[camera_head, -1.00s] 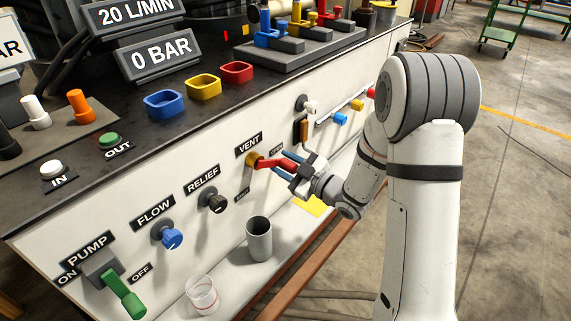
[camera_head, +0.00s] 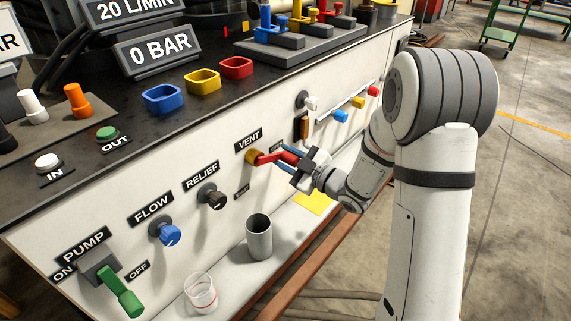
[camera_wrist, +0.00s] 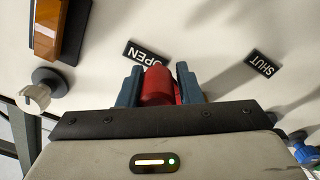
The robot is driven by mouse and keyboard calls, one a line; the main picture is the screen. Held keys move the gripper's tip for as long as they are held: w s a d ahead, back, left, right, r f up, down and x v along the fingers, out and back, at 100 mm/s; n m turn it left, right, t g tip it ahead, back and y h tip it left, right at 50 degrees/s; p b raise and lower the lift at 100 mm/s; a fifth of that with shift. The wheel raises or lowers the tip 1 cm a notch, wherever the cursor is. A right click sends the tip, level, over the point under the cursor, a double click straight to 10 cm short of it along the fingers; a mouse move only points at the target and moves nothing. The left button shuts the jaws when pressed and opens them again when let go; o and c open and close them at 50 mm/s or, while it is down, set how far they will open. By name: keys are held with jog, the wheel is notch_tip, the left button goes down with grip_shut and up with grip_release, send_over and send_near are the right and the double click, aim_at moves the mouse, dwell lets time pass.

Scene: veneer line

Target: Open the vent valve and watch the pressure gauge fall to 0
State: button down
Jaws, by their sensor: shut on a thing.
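The vent valve is a brass body (camera_head: 254,157) with a red lever (camera_head: 270,158), on the white panel under the VENT label (camera_head: 248,139). My gripper (camera_head: 290,158) is shut on the lever's red handle (camera_wrist: 158,86), with a blue finger on each side in the wrist view. The lever points right, out from the valve. In the wrist view the handle lies beside the OPEN label (camera_wrist: 147,53), and the SHUT label (camera_wrist: 262,64) is away to the right. The pressure display (camera_head: 158,50) on the bench top reads 0 BAR.
The panel also carries the relief knob (camera_head: 211,196), the blue flow knob (camera_head: 166,234) and the green pump lever (camera_head: 122,292). A grey cup (camera_head: 259,238) and a clear cup (camera_head: 201,292) stand on the ledge below. An orange-brown block (camera_wrist: 60,25) is near my gripper.

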jog(key=n+b, duration=0.1)
jog(key=r+n+b, duration=0.2)
jog(key=shift+w+d+r, duration=0.15)
jog(key=shift+w+r, duration=0.05)
jog(key=shift+w, duration=0.05)
jog(key=shift+r+n+b, duration=0.65)
jog(key=shift+n, duration=0.15)
jog(key=shift+r, duration=0.1)
jog(key=c, duration=1.1)
grip_release()
jog(key=p+v, duration=0.1)
jog(key=v, duration=0.6)
jog(key=shift+s+d, duration=0.3)
jog(key=shift+p, duration=0.3)
